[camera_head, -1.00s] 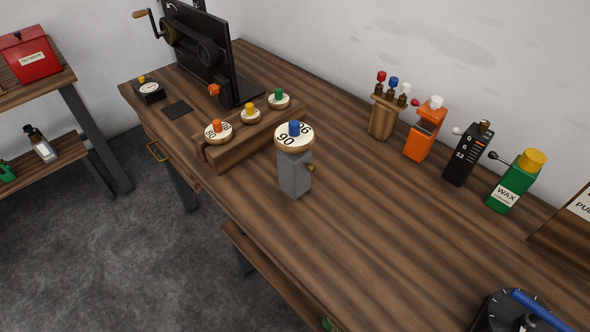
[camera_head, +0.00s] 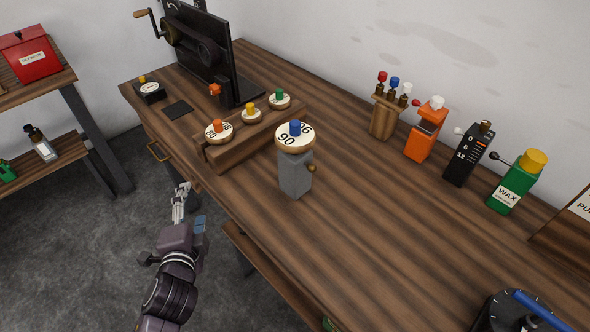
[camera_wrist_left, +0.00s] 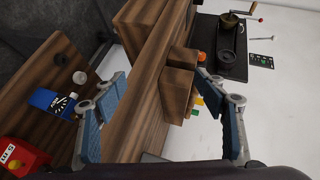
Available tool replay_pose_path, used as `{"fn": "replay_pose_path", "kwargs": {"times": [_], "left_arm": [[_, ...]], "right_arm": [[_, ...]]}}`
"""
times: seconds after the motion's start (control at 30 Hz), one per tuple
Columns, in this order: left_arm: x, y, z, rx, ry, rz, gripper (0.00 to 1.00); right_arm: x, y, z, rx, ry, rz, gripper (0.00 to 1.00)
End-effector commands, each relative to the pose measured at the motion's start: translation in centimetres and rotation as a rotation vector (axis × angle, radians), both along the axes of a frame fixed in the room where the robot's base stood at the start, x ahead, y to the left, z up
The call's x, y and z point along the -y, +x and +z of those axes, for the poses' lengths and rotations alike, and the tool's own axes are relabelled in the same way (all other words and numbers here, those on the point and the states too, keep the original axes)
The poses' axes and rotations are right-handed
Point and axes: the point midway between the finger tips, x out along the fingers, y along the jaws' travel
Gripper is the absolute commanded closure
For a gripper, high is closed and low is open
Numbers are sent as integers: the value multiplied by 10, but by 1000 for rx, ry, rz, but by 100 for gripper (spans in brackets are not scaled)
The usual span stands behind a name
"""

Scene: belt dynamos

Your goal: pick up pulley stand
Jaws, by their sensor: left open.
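A grey post (camera_head: 295,179) stands upright on the workbench, with a large pale pulley marked 90 and a blue knob (camera_head: 295,128) on top and a small brass knob on its side. Behind it to the left, a long wooden block (camera_head: 232,152) carries three smaller pulleys with orange, yellow and green knobs; it also shows in the left wrist view (camera_wrist_left: 178,90). My left gripper (camera_head: 182,189) is open and empty, in front of the bench's near edge, left of the post and apart from it. In the left wrist view its fingers (camera_wrist_left: 163,78) are spread wide. My right gripper is out of view.
A black machine with a crank (camera_head: 200,45) stands at the back left. An orange device (camera_head: 425,135), a black dial box (camera_head: 468,157) and a green wax bottle (camera_head: 513,187) line the wall side. Bare bench top (camera_head: 370,220) lies right of the post.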

Motion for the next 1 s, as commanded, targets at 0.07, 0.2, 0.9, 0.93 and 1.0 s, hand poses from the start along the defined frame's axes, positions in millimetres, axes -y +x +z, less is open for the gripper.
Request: {"fn": "replay_pose_path", "kwargs": {"times": [0.07, 0.2, 0.9, 0.93, 1.0], "left_arm": [[13, 23, 26, 100, 203, -112, 35], [49, 49, 59, 264, 573, -307, 35], [196, 45, 29, 746, 1661, -951, 35], [199, 47, 29, 745, 1660, -950, 35], [204, 53, 30, 746, 1658, -949, 35]], "right_arm": [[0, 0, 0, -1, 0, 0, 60], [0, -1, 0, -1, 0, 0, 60], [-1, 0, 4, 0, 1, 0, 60], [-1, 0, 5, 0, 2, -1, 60], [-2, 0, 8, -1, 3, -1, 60]]}}
